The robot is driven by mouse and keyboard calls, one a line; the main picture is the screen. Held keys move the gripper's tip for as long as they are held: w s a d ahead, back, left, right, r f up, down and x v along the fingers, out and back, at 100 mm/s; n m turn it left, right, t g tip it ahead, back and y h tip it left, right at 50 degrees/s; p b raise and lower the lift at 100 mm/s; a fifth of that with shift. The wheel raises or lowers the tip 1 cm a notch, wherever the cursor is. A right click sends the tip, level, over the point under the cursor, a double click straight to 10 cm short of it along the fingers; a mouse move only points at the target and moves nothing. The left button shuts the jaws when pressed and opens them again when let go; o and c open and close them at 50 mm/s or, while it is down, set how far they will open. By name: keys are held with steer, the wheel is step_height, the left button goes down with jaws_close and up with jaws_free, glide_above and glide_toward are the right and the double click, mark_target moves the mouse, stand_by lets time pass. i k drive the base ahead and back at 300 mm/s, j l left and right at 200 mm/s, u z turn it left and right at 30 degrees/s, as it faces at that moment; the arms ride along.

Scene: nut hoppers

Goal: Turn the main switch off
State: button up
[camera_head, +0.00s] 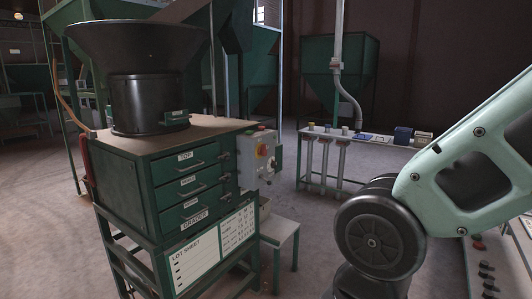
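A grey control box (256,160) is mounted at the right side of a green drawer cabinet. On its face is a small yellow and red part (262,151), which looks like the main switch. It is too small to tell which position it is in. Dark and pale parts sit at the box's right edge, too small to make out. My gripper is out of view; only pale green links of my arm show at the right, well apart from the box.
The green cabinet (122,178) has labelled drawers, a large black hopper (135,75) on top and a lot sheet at its front. A small table (280,232) stands below the box. A bench (375,143) with small items stands behind. Floor between cabinet and bench is partly clear.

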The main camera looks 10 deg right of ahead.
mark_target(262, 151)
steer(key=i+l+u, duration=0.1)
steer(key=i+l, duration=0.15)
steer(key=i, duration=0.3)
steer(key=i+l+u, duration=0.1)
steer(key=i+l, duration=0.2)
steer(key=i, duration=0.2)
steer(key=i+l+u, duration=0.1)
steer(key=i+l, duration=0.25)
steer(key=i, duration=0.2)
